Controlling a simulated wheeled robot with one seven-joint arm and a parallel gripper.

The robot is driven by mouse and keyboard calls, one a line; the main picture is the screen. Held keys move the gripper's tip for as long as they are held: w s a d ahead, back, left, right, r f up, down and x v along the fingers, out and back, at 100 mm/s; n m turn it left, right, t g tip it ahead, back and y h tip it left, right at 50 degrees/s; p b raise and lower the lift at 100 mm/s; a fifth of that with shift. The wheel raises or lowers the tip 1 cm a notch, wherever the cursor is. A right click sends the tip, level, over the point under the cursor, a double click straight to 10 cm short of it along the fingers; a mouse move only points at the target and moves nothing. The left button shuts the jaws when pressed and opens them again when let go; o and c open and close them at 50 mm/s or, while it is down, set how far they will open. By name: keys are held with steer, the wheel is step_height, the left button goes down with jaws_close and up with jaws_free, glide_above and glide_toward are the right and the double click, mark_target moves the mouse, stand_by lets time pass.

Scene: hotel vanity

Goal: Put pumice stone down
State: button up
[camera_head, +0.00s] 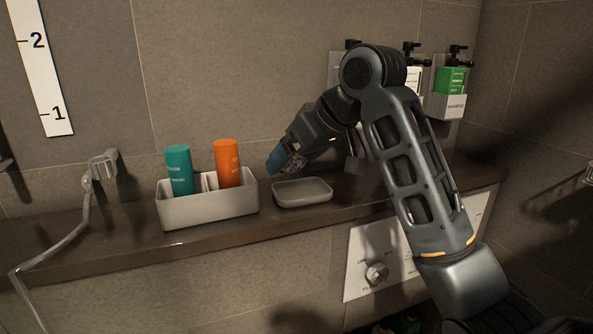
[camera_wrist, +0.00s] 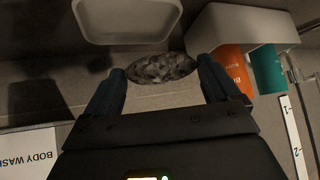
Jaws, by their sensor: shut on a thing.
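The pumice stone (camera_wrist: 160,68) is a grey, speckled oval held between the two blue fingers of my gripper (camera_wrist: 161,84) in the wrist view. In the head view my gripper (camera_head: 279,163) is above and behind the shallow grey dish (camera_head: 303,193), and the stone is partly hidden by the fingers there. The dish also shows in the wrist view (camera_wrist: 126,34), past the stone, and it looks empty. The stone is apart from the dish.
A pale two-part caddy (camera_head: 208,208) left of the dish holds a teal bottle (camera_head: 179,170) and an orange bottle (camera_head: 228,163). Wall dispensers (camera_head: 451,88) hang at the back right. The ledge (camera_head: 150,245) ends at a front edge.

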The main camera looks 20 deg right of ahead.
steer(key=shift+w+a+f, duration=0.1)
steer(key=shift+a+f, duration=0.15)
steer(key=shift+f, duration=1.9)
steer(key=shift+f, duration=0.4)
steer(key=o, duration=0.8)
steer(key=shift+r, duration=0.55)
steer(key=shift+p+v, duration=0.55)
steer(key=shift+v, duration=5.35)
